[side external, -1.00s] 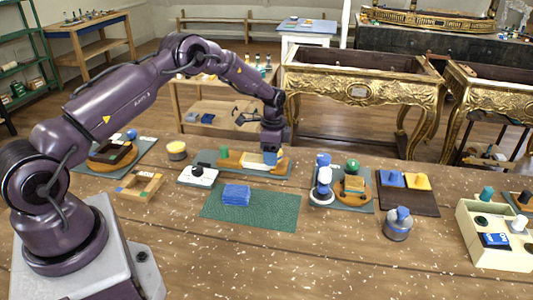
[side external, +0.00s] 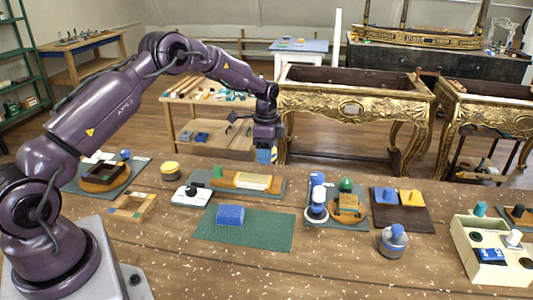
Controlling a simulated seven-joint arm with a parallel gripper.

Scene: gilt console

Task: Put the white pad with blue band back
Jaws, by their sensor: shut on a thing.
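My gripper (side external: 266,157) hangs in the air above the back edge of the work table, above the right part of a wooden tray (side external: 221,181). It is shut on a small blue and pale yellow piece (side external: 264,155). The piece is too small and partly hidden to tell whether it is the white pad with blue band. A whitish block (side external: 252,182) lies in the wooden tray, below and left of my gripper. A blue block (side external: 230,215) lies on the green mat (side external: 262,236) in front.
A white box with a black knob (side external: 191,195) stands left of the mat. Right are a grey board (side external: 345,222) with jars and a wooden piece, a dark board (side external: 410,217) with blue and yellow blocks, and a grey-blue jar (side external: 392,241). The right of the green mat is clear.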

